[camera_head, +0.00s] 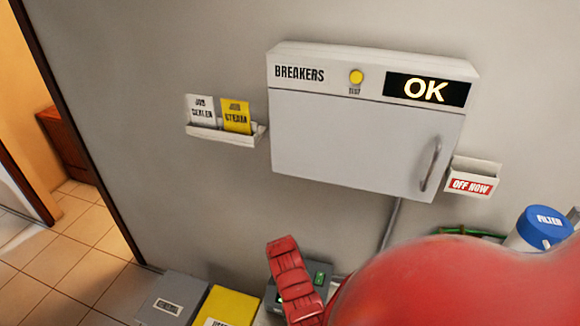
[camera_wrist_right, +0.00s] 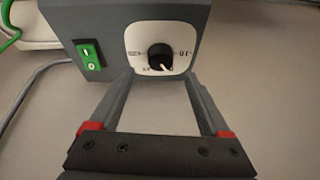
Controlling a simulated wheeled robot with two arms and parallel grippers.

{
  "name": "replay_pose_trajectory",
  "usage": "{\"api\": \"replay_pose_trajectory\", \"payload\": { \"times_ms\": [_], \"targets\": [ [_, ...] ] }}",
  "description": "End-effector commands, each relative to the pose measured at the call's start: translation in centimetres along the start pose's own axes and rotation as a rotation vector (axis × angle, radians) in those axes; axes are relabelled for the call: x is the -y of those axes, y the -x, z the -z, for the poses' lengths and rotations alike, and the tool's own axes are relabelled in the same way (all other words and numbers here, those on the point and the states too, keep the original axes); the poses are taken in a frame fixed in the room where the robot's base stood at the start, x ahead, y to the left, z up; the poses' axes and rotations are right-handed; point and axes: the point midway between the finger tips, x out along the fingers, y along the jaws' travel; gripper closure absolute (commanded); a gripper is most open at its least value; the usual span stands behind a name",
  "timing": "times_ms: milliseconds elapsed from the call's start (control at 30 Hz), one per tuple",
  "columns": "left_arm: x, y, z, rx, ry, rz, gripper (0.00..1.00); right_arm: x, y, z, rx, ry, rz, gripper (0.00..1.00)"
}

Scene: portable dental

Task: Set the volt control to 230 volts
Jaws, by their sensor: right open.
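The volt control is a black round knob (camera_wrist_right: 160,57) with a pale pointer mark, on a white dial plate (camera_wrist_right: 135,38) in the right wrist view. The mark points down and slightly right in that picture. The dial's printed labels are too small to read surely. The plate is on a dark grey box (camera_wrist_right: 60,15), which also shows partly in the head view (camera_head: 318,270). My right gripper (camera_wrist_right: 158,75) is open, its two fingers apart on either side below the knob, with nothing between them. Whether the tips touch the box is unclear. My left gripper is out of view.
A green switch (camera_wrist_right: 91,54) is beside the dial. A breaker cabinet (camera_head: 360,135) with a lit OK display hangs above. A grey box (camera_head: 170,300), a yellow box (camera_head: 230,305) and a blue-topped filter container (camera_head: 545,225) stand nearby. My red arm hides much of the lower right.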

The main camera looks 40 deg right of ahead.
Motion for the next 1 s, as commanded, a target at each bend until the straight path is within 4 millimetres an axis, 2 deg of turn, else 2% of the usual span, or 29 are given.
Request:
{"api": "replay_pose_trajectory", "payload": {
  "times_ms": [200,400,600,933,1000],
  "targets": [
    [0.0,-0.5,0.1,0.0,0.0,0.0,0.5,-0.1,-2.4,-0.1,0.004,-0.001,-0.003,0.19],
    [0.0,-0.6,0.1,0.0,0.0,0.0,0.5,0.1,-3.9,0.1,0.0,-0.001,0.0,0.19],
    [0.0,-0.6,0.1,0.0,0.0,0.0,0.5,-0.1,-4.8,-0.1,0.003,0.0,-0.002,0.19],
    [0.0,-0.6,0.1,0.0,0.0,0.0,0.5,0.0,-4.9,0.0,0.0,0.0,0.0,0.19],
    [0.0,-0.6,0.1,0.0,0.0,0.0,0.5,0.0,-4.9,0.0,0.0,0.0,0.0,0.3]
  ]
}}
